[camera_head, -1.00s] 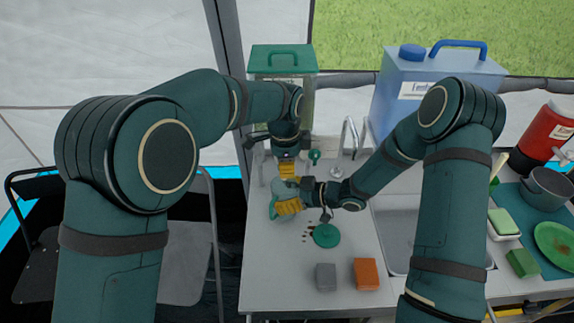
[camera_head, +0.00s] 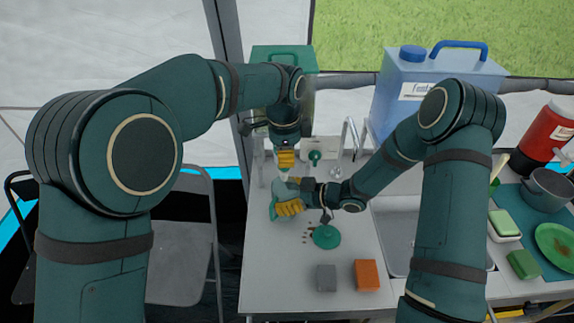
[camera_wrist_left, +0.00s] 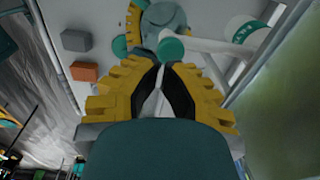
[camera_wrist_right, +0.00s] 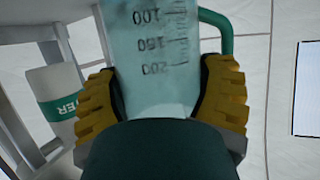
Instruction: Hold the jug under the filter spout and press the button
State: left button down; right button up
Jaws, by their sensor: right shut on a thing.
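The clear jug with a teal handle (camera_head: 273,208) is held above the counter by my right gripper (camera_head: 290,197). The right wrist view shows its measuring marks (camera_wrist_right: 155,45) between the yellow fingers. My left gripper (camera_head: 286,160) points down just above and behind the jug, its fingertips together. In the left wrist view, a round green button (camera_wrist_left: 171,48) on a white spout piece lies just beyond the fingertips; contact cannot be told. The white filter body with a green label (camera_wrist_left: 243,33) stands beside it, and also shows in the right wrist view (camera_wrist_right: 56,100). The jug (camera_wrist_left: 163,16) is beside the button.
A green disc (camera_head: 327,237) lies on the counter near brown spots. A grey block (camera_head: 326,278) and an orange block (camera_head: 366,274) lie at the front. A green-topped container (camera_head: 270,58) and a blue canister (camera_head: 425,90) stand behind. The sink (camera_head: 400,230) is to the right.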

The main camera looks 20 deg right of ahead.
pick_arm(q)
notch_tip(320, 180, up, 10)
jog(key=shift+s+a, duration=0.25)
jog(key=shift+f, duration=0.1)
dwell(1.0)
